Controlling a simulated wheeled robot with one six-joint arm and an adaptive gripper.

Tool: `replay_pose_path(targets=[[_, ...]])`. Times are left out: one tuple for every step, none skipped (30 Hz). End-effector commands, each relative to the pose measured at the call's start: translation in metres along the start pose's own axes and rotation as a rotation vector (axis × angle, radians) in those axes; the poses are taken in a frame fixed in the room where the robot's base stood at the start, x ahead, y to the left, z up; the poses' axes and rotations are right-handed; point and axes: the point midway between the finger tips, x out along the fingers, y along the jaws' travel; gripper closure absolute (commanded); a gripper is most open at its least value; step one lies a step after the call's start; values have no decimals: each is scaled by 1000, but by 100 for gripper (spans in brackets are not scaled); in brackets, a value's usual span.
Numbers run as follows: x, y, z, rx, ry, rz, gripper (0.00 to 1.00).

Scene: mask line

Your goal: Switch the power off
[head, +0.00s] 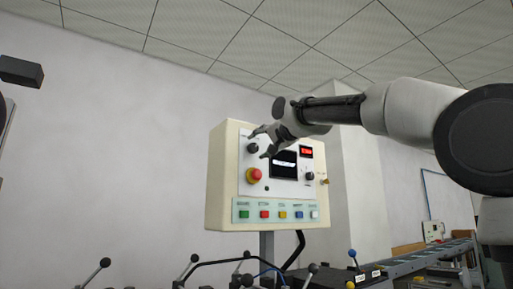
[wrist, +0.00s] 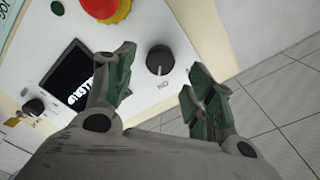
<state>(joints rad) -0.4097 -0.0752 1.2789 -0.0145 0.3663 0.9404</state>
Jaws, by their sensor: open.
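The cream control box (head: 218,190) stands upright in the middle of the head view. Its black rotary knob (head: 253,148) sits at the upper left of the panel, above the red stop button with a yellow ring (head: 253,175). My gripper (head: 261,143) is open and empty in front of that knob. In the wrist view the knob (wrist: 160,60) shows between the two open fingers (wrist: 162,72), with a white pointer mark. I see no finger closed on it, and the remaining gap is hard to judge. The knob's label is too small to read.
A dark screen (head: 284,165), a red digital display (head: 306,152) and a second knob (head: 309,175) lie right of my gripper. A row of coloured buttons (head: 265,214) runs below. Levers with ball ends (head: 105,262) and a conveyor (head: 430,255) stand lower down.

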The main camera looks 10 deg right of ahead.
Motion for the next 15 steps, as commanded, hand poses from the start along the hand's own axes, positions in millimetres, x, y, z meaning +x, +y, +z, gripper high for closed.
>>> replay_pose_path(targets=[[10, 0, 0, -1, 0, 1, 45], [14, 0, 0, -1, 0, 0, 45], [20, 0, 0, -1, 0, 1, 45], [24, 0, 0, -1, 0, 0, 45], [27, 0, 0, -1, 0, 0, 45], [32, 0, 0, -2, 0, 0, 45], [34, 0, 0, -2, 0, 0, 45], [36, 0, 0, -2, 0, 0, 45], [38, 0, 0, -2, 0, 0, 45], [38, 0, 0, -2, 0, 0, 45], [39, 0, 0, -2, 1, 0, 45], [40, 0, 0, -2, 1, 0, 45], [40, 0, 0, -2, 0, 0, 45], [40, 0, 0, -2, 0, 0, 45], [40, 0, 0, -2, 0, 0, 45]])
